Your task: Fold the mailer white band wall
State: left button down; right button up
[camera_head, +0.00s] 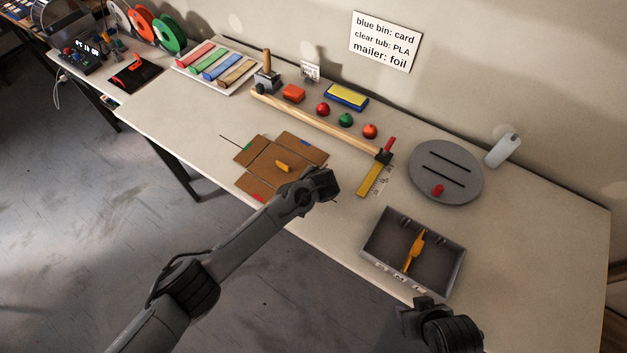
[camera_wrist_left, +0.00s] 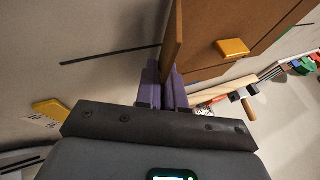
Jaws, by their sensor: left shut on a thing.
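The brown cardboard mailer (camera_head: 262,158) lies open on the table in the head view, with green, blue and red marks on its outer flaps. A small orange block (camera_head: 283,166) rests on its middle. My left gripper (camera_head: 318,181) is at the mailer's lower right side. In the left wrist view the purple fingers (camera_wrist_left: 165,88) are shut on a brown wall (camera_wrist_left: 174,38), which stands up edge-on between them. I see no white band; my gripper covers that side in the head view. My right gripper (camera_head: 424,303) is by the grey tray's front edge; its fingers are unclear.
A grey tray (camera_head: 374,261) with an orange tool stands to the right. Coloured balls and blocks line the back. The front table edge is close to the mailer.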

pick_arm(q)
jog(key=shift+s+d+f+t+y+b, duration=0.2)
jog(key=shift+d+f+t+y+b, duration=0.25)
jog(key=shift+t+y+b, duration=0.5)
jog(key=shift+s+d+f+m+y+b, duration=0.2)
jog(key=shift+m+y+b, duration=0.3)
jog(key=shift+b, duration=0.45)
jog(key=shift+r+t+y, duration=0.1)
jog(key=shift+t+y, duration=0.15)
jog(key=shift+t, duration=0.1)
jog(key=c, duration=1.3)
grip_release()
